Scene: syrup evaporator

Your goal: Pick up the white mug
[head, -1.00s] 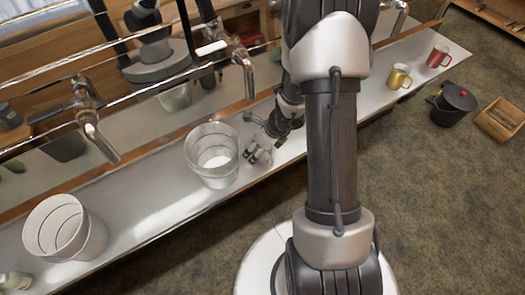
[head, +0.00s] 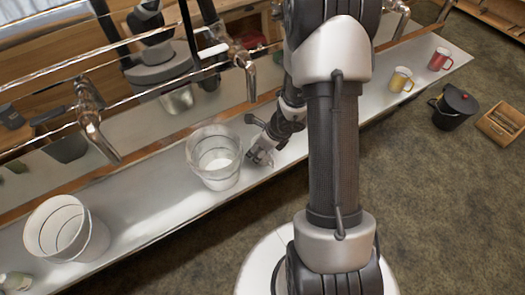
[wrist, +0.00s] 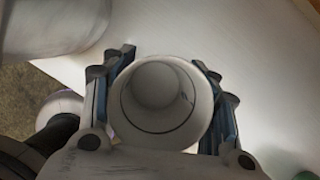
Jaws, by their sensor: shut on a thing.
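The white mug (wrist: 160,100) is in the wrist view, seen from above into its round mouth with a dark ring line inside. My gripper (wrist: 166,66) has one finger on each side of it and is shut on it. In the head view my gripper (head: 261,152) is low over the white counter, just right of a pale bucket. The mug is hard to make out there among the fingers. I cannot tell whether the mug still touches the counter.
The pale bucket (head: 214,160) stands close to my gripper's left; another bucket (head: 66,232) stands farther left. Taps (head: 92,125) hang over the counter (head: 150,205). A yellow mug (head: 401,79) and a red mug (head: 439,59) stand at the far right.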

